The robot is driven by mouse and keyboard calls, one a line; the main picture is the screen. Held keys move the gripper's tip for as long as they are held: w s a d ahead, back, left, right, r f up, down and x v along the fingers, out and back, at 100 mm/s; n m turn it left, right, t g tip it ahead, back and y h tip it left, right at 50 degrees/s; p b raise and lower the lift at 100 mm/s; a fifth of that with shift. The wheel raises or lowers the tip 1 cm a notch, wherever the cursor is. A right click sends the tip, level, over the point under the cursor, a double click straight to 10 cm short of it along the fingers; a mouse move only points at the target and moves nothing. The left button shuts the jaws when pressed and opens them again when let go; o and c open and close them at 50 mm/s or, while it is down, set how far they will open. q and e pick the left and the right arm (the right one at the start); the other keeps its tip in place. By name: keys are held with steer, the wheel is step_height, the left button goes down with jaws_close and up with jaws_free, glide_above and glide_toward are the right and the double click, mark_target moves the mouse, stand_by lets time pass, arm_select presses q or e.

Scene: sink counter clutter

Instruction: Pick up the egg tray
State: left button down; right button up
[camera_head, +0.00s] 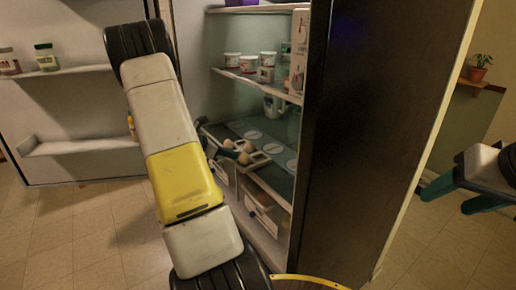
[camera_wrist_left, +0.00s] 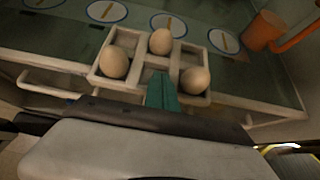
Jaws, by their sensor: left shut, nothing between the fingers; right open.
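The egg tray (camera_wrist_left: 106,82) is a pale tray with square cells on a fridge shelf. It holds three brown eggs (camera_wrist_left: 161,41) in the left wrist view. In the head view the tray (camera_head: 259,158) is small and partly hidden by my left arm. My left gripper (camera_wrist_left: 161,90) is shut and empty, its teal fingers at the tray's near middle, between the two front eggs. I cannot tell whether they touch the tray. In the head view the left gripper (camera_head: 210,146) is mostly hidden behind the arm. My right gripper (camera_head: 458,196) is open and empty at the right edge.
The fridge shelf (camera_head: 228,129) has round printed marks behind the tray. Tubs (camera_head: 249,64) stand on the shelf above. White drawers (camera_head: 262,208) sit below. The open door with jars (camera_head: 45,57) is at left, and the dark fridge side (camera_head: 345,140) at right.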

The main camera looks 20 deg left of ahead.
arm_select(q)
steer(key=shift+r, duration=0.7)
